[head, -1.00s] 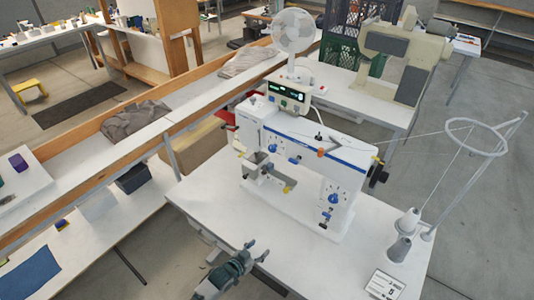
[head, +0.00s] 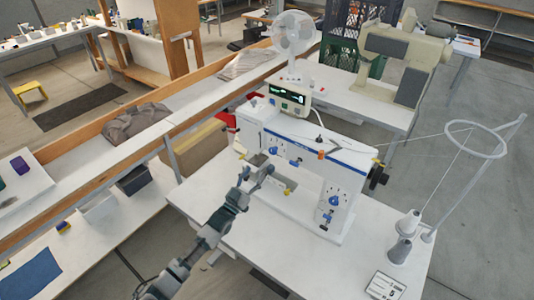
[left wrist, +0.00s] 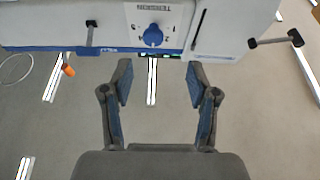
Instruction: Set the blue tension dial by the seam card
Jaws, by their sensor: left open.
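The blue tension dial (left wrist: 153,36) sits on a white plate marked TENSION, upside down in the left wrist view. In the head view, several blue knobs show on the white sewing machine (head: 300,140), and I cannot tell for certain which is that dial. My left gripper (head: 258,175) is at the machine's front left, below a blue knob (head: 272,150). In the left wrist view my left gripper (left wrist: 158,82) is open and empty, with the dial beyond its fingertips, not touched. The seam card (head: 386,286) lies at the table's front right and seems to show a 5.
A thread stand with cones (head: 402,240) rises right of the machine. The white table (head: 290,262) is clear in front. A rail and side shelf (head: 150,135) run along the left.

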